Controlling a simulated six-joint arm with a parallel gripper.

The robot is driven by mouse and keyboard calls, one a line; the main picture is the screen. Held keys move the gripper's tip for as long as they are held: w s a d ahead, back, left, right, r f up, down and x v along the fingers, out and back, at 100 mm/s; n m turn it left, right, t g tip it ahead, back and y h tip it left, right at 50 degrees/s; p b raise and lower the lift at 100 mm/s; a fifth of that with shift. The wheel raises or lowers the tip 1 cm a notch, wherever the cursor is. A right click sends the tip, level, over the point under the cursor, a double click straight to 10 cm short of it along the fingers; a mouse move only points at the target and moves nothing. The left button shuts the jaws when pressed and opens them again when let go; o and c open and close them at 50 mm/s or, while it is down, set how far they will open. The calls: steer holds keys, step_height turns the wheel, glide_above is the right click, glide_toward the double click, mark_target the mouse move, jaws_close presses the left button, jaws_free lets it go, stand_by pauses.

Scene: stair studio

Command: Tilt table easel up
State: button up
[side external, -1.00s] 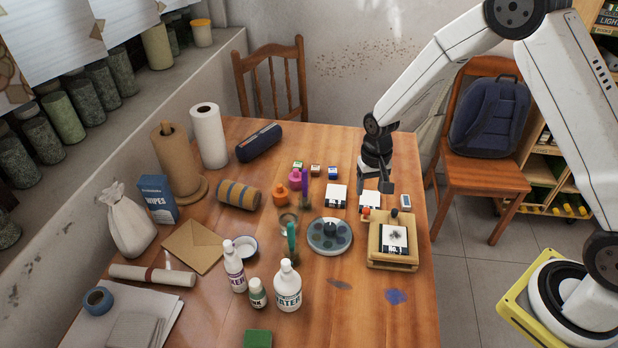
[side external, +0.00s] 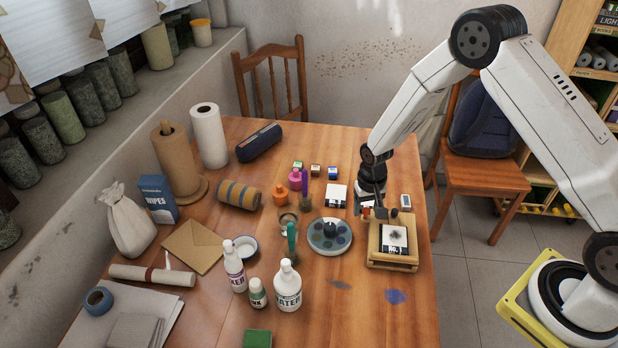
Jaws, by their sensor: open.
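The table easel (side external: 374,249) is a small light wooden frame lying nearly flat at the right side of the table. A white card with a dark blot and "NO. 1" (side external: 394,238) rests on it. My gripper (side external: 372,207) is low at the easel's back edge, pointing down, with its jaws open. Its fingertips are close to small red and dark knobs there. I cannot tell whether they touch the easel. The gripper partly covers a white card behind the easel.
A round paint palette (side external: 330,236) lies left of the easel. Another white card (side external: 336,195) and a small white device (side external: 405,202) are near the gripper. Bottles (side external: 288,288) stand further left. The table's right edge is close beside the easel. The front right tabletop is mostly clear.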

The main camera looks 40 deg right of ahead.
jaws_close()
stand_by(1.5)
